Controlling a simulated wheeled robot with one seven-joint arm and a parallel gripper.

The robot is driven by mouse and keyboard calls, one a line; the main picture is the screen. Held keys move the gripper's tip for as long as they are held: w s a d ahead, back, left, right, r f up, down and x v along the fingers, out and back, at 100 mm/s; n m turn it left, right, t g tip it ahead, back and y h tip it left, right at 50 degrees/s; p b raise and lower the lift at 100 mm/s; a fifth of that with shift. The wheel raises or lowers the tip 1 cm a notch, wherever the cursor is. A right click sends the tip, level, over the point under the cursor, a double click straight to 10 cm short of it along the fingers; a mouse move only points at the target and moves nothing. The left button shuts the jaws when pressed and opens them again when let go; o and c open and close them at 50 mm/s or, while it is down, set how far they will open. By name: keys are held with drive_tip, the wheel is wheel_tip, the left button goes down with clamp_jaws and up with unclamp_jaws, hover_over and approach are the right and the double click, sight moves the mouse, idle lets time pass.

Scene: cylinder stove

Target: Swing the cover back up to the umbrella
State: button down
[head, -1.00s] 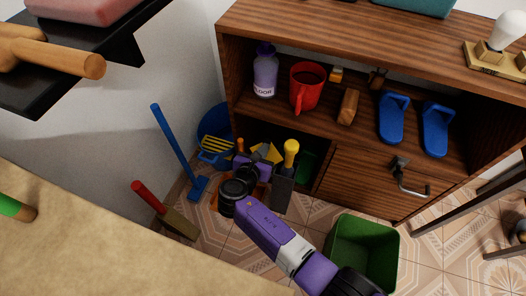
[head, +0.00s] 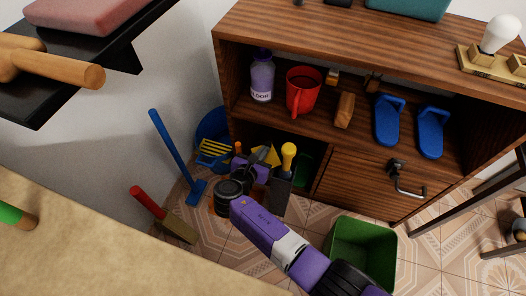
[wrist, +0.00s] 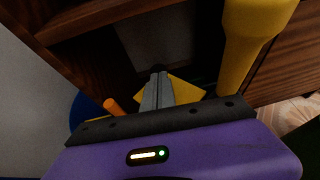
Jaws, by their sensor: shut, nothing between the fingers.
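My gripper (head: 262,154) is shut and empty, low at the open left section of the wooden cabinet. Its grey fingers (wrist: 157,90) point into that dark section in the wrist view. An upright thing with a yellow handle (head: 288,157), possibly the umbrella, stands in a grey holder just right of my gripper. The handle also shows large in the wrist view (wrist: 250,45). A flat yellow piece (wrist: 186,92) lies behind the fingers; contact cannot be told. I cannot tell which piece is the cover. My arm hides part of this area.
An orange handle (wrist: 114,107) is left of the fingers. A blue broom (head: 172,150) and a red-handled brush (head: 160,213) lean at the left. A green bin (head: 362,250) stands on the tiles. A cabinet panel with a metal handle (head: 404,183) is right. A beige surface (head: 110,250) fills the lower left.

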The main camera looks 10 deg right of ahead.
drive_tip(key=shift+s, duration=0.1)
drive_tip(key=shift+s+a+p, duration=0.35)
drive_tip(key=shift+s+p, duration=0.25)
drive_tip(key=shift+s, duration=0.05)
